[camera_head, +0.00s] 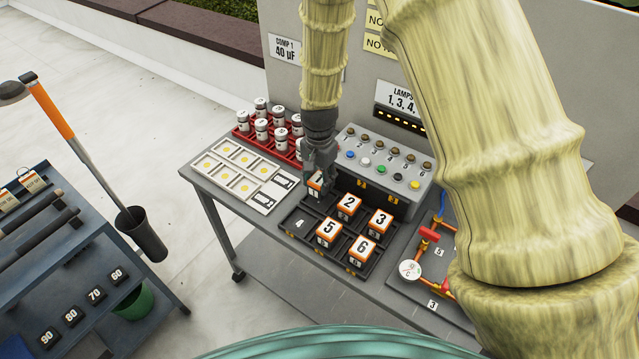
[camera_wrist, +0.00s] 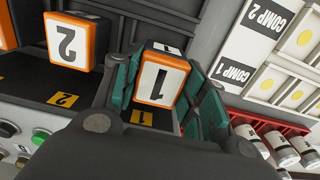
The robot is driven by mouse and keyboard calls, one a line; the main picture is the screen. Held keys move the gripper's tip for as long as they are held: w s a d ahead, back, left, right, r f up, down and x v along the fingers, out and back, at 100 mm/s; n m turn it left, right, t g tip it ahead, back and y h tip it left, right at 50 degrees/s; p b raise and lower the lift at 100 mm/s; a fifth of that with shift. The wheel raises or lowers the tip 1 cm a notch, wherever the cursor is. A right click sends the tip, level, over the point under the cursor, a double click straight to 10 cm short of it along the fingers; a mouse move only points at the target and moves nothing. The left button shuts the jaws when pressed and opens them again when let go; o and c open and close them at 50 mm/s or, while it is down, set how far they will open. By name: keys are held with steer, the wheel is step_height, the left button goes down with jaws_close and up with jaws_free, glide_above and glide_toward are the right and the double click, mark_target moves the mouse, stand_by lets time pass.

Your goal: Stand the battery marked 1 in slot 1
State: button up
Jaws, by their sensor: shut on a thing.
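The battery marked 1 (camera_head: 315,186), an orange block with a white face, is between the fingers of my gripper (camera_head: 319,176). In the wrist view the battery (camera_wrist: 160,80) sits between teal finger pads, with my gripper (camera_wrist: 160,95) shut on it. It is at slot 1 of the dark tray (camera_head: 287,225), beside the yellow slot label 1 (camera_wrist: 142,117). It looks about upright. Its lower part is hidden, so I cannot tell whether it rests on the slot floor or hangs slightly above it.
The battery marked 2 (camera_head: 348,205) stands close beside it, with batteries 3 (camera_head: 379,222), 5 (camera_head: 328,232) and 6 (camera_head: 361,249) in the tray. Slot 4 (camera_head: 300,224) is empty. A button box (camera_head: 385,170) is behind; a white panel (camera_head: 240,175) and red can rack (camera_head: 268,140) lie left.

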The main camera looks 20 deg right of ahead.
steer(key=shift+w+f, duration=0.15)
steer(key=shift+f, duration=0.3)
steer(key=shift+d+f+p, duration=0.15)
steer(key=shift+f+p, duration=0.15)
steer(key=shift+s+f, duration=0.15)
steer(key=shift+s, duration=0.75)
steer(key=shift+w+f, duration=0.25)
steer(key=shift+w, duration=0.25)
steer(key=o, duration=1.1)
steer(key=shift+w+f, duration=0.1)
steer(key=shift+c, duration=0.2)
steer(key=shift+o, duration=1)
steer(key=shift+s+r, duration=0.3)
steer(key=shift+s, duration=0.05)
steer(key=shift+w+f, duration=0.1)
